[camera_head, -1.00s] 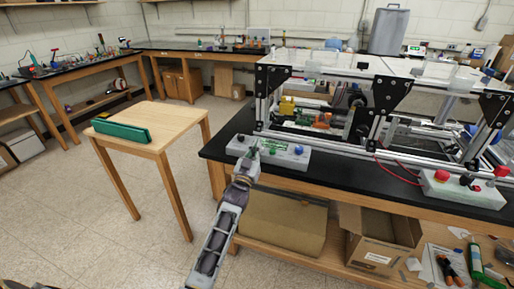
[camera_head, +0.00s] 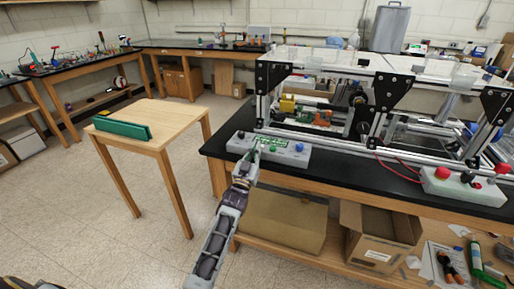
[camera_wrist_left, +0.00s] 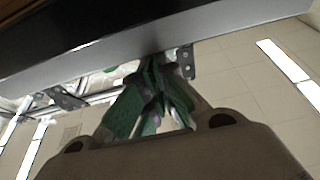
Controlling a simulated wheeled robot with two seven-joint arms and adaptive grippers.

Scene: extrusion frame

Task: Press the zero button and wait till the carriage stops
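A grey control box (camera_head: 290,155) lies at the front left of the black bench, with a small green display (camera_head: 270,143), a dark knob at its left and a blue button (camera_head: 299,147) at its right. I cannot read which button is the zero button. My left gripper (camera_head: 256,151) reaches from below to the box's front, with its fingertips at or just before the panel near the display; contact cannot be told. In the left wrist view its green-padded fingers (camera_wrist_left: 152,62) come together at the tips with nothing visible between them. The carriage is not clearly distinguishable inside the extrusion frame (camera_head: 345,150).
A second control box (camera_head: 463,188) with red buttons stands at the bench's right front, red wires behind it. A wooden table (camera_head: 170,119) with a green block (camera_head: 122,128) stands left. An open cardboard box (camera_head: 372,245) is on the lower shelf.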

